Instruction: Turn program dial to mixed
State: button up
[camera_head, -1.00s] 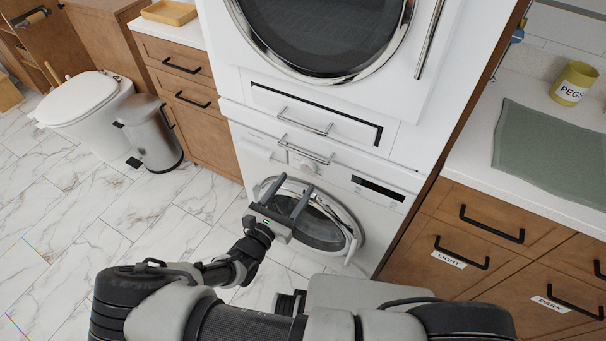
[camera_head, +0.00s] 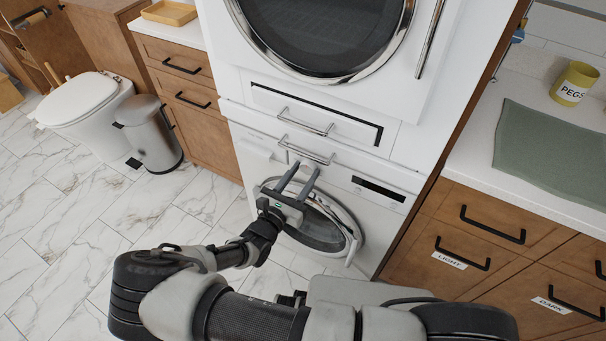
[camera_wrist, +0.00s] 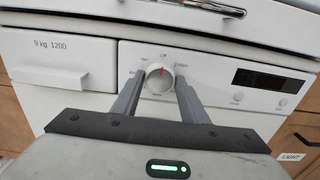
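The program dial (camera_wrist: 159,79) is a round white knob on the washer's front panel (camera_wrist: 213,62). Its red mark points up, toward the label that reads "Off". My gripper (camera_wrist: 160,85) is open, one grey finger on each side of the dial. In the wrist view the fingertips flank the dial; I cannot tell whether they touch it. In the head view my gripper (camera_head: 300,170) is in front of the panel, above the washer door (camera_head: 325,225), and the dial is hard to make out.
A detergent drawer (camera_wrist: 60,62) marked "9 kg 1200" is left of the dial. A dark display (camera_wrist: 270,80) with buttons is right. A metal handle (camera_head: 307,151) juts out just above the panel. A dryer (camera_head: 320,35) is stacked above. Wooden drawers (camera_head: 490,235) stand at right.

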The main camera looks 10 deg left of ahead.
jog(key=shift+m, duration=0.4)
jog(key=shift+r+m+p, duration=0.1)
jog(key=shift+m+p, duration=0.45)
jog(key=shift+m, duration=0.45)
jog(key=m+p, duration=0.1)
jog(key=m, duration=0.3)
jog(key=shift+m, duration=0.3)
jog(key=m+p, duration=0.2)
jog(key=m, duration=0.5)
jog(key=m+p, duration=0.2)
jog(key=m, duration=0.4)
jog(key=shift+m, duration=0.3)
jog(key=m+p, duration=0.2)
jog(key=m, duration=0.3)
jog(key=shift+m, duration=0.3)
jog(key=o, duration=1)
